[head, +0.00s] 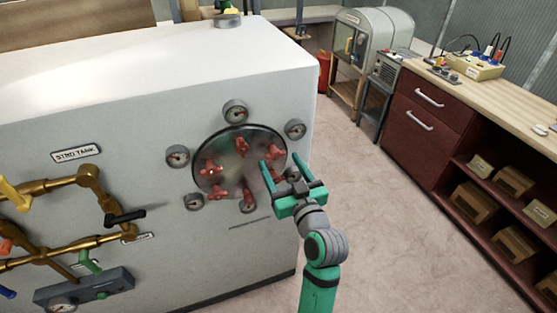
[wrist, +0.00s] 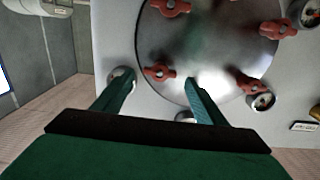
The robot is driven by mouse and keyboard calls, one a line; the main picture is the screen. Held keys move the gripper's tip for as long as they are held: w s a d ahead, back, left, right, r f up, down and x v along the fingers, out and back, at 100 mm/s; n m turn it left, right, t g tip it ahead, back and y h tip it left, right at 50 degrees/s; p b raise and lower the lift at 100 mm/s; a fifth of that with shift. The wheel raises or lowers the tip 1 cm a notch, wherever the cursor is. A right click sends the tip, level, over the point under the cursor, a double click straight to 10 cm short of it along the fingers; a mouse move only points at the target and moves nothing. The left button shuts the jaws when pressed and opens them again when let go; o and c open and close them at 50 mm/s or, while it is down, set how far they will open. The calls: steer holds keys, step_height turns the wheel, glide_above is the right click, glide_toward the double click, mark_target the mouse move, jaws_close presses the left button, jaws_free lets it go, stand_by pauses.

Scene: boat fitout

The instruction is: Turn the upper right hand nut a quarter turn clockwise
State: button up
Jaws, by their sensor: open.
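A round metal plate (head: 238,163) on the white tank's front carries several red wing nuts in a ring. The upper right nut (head: 274,152) sits near the plate's right edge, just beyond my gripper's fingertips. My gripper (head: 281,164) is open, in front of the plate's right side, and hides part of it. In the wrist view, one red nut (wrist: 158,73) shows between the fingertips of my gripper (wrist: 158,82). It appears to be the upper right nut. I cannot tell whether either finger touches it. Other red nuts (wrist: 250,85) show to the right and above.
Round gauges surround the plate, one above it (head: 235,111) and one at its upper right (head: 295,129). Brass pipes (head: 70,185) with coloured handles stick out at the tank's left. Open floor (head: 375,220) lies between the tank and the dark red cabinet (head: 425,118).

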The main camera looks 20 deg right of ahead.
steer(key=shift+w, duration=1.25)
steer(key=shift+c, duration=0.6)
steer(key=c, duration=0.9)
steer(key=shift+c, duration=0.2)
steer(key=shift+m, duration=0.4)
steer(key=m, duration=0.3)
steer(key=shift+m, duration=0.4)
steer(key=m, duration=0.4)
steer(key=shift+d+f+m, duration=0.1)
steer(key=shift+m, duration=0.2)
steer(key=m, duration=0.4)
steer(key=shift+f, duration=0.1)
steer(key=m, duration=0.4)
steer(key=shift+m, duration=0.3)
